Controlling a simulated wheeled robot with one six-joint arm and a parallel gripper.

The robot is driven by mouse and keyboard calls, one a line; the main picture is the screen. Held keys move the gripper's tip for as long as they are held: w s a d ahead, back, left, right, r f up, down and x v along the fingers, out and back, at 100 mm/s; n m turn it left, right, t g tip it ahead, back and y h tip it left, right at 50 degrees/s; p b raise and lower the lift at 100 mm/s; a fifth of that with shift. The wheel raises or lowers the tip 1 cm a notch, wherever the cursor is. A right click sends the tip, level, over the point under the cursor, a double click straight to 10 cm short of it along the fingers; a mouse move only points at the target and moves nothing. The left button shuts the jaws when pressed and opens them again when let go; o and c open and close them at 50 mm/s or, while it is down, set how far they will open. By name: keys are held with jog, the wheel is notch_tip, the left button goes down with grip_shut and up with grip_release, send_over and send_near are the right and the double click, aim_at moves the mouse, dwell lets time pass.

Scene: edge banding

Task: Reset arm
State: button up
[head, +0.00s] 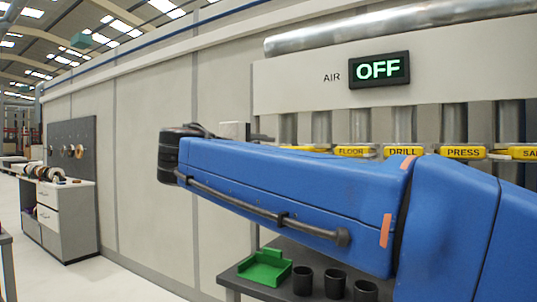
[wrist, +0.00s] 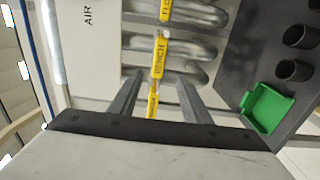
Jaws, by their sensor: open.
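My blue arm stretches across the head view from the right edge toward the left, in front of the wall panel. Its dark wrist end is at the left, and the gripper fingers do not show there. In the wrist view my gripper (wrist: 165,95) is open, with two grey fingers apart and nothing held between them. Beyond the fingers are yellow labels, one reading BENCH (wrist: 159,60), in front of metal pipes.
An AIR display (head: 379,69) reads OFF above several yellow-labelled pipes, including DRILL (head: 400,151). Below stands a dark table (head: 232,279) with a green tray (head: 265,268) and black cups (head: 303,281). A white cabinet (head: 68,222) stands far left; the floor between is clear.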

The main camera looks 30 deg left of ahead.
dwell(0.3)
jog(key=w+d+f+m+g+h, duration=0.15)
jog(key=w+d+f, duration=0.25)
jog(key=d, duration=0.6)
jog(key=w+d+f+m+g+h, duration=0.1)
jog(key=w+d+f+g, duration=0.2)
jog(key=d, duration=0.7)
jog(key=w+d+f+m+g+h, duration=0.15)
jog(key=w+d+f, duration=0.3)
jog(key=d, duration=0.55)
jog(key=s+d+f+m+g, duration=0.2)
jog(key=d+f, duration=0.4)
jog(key=d, duration=0.6)
jog(key=s+d+f+m+g+y, duration=0.2)
jog(key=s+d+f+m+g, duration=0.45)
jog(key=s+d+f, duration=1.45)
jog(key=s+d+f+m+t+y, duration=0.1)
jog(key=s+d+f+m+y, duration=0.1)
jog(key=s+f+m, duration=0.3)
notch_tip(320, 180, down, 4)
jog(key=shift+s+f, duration=0.15)
jog(key=shift+s, duration=1)
jog(key=shift+a+m, duration=0.1)
jog(key=shift+m, duration=0.15)
